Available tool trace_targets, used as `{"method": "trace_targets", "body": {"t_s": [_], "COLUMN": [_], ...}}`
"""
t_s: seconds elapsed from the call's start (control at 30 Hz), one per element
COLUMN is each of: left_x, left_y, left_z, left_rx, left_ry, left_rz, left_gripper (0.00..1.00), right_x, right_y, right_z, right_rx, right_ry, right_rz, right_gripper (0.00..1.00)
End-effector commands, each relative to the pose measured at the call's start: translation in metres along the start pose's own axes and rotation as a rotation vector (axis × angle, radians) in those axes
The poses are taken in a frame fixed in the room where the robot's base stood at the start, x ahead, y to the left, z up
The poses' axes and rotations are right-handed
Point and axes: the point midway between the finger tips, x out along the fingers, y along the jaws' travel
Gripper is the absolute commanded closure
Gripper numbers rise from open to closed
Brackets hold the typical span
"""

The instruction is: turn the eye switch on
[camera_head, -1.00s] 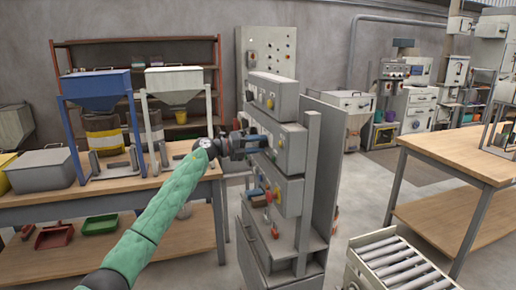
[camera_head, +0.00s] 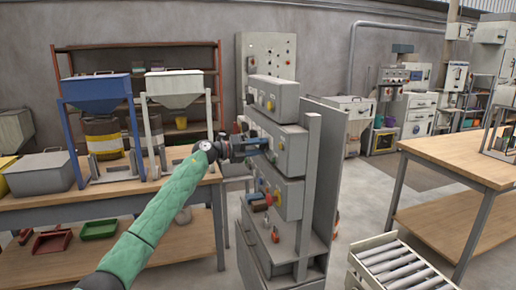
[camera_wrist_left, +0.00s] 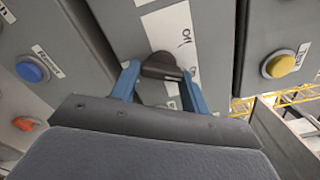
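The eye switch appears to be the dark rotary knob (camera_wrist_left: 162,68) on a grey box face in the left wrist view. A white label reading "Off" sits beside it; no other readable label ties it to the name. My left gripper (camera_wrist_left: 158,88) is open, with one blue finger on each side of the knob. The right finger is close to the knob's end, and I cannot tell whether it touches. A gap shows at the left finger. In the head view the left gripper (camera_head: 256,142) is at the middle box of the grey control stand (camera_head: 292,146), hiding the knob. My right gripper is not in view.
A blue button (camera_wrist_left: 32,70) and an orange button (camera_wrist_left: 24,123) lie left of the knob, and a yellow button (camera_wrist_left: 279,65) lies right. A workbench with hoppers (camera_head: 100,86) stands left. A roller conveyor (camera_head: 392,268) and wooden table (camera_head: 462,158) stand right.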

Motion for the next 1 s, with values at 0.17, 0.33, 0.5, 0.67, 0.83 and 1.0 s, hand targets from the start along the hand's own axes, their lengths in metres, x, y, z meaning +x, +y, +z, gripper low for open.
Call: {"method": "trace_targets", "body": {"t_s": [0.17, 0.33, 0.5, 0.67, 0.83, 1.0], "left_x": [0.000, 0.000, -0.009, -0.032, -0.057, -0.074], "left_y": [0.002, 0.001, 0.002, 0.004, 0.004, 0.003], "left_z": [-0.001, 0.000, 0.000, -0.001, -0.001, -0.001], "left_rx": [-0.002, -0.001, 0.000, 0.001, -0.001, -0.002], "left_ry": [0.000, -0.001, -0.002, -0.002, -0.001, -0.001], "left_rz": [0.001, 0.000, 0.001, 0.003, 0.002, 0.001], "left_gripper": [0.35, 0.35, 0.35, 0.35, 0.35, 0.35], "right_x": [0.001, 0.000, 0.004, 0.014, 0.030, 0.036], "right_y": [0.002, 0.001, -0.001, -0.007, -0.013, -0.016], "right_z": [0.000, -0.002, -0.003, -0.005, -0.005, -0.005], "right_rx": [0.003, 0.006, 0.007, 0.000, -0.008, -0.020], "right_ry": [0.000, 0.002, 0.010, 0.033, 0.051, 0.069], "right_rz": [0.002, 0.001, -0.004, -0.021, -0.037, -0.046], "right_gripper": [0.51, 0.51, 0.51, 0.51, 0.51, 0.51]}}
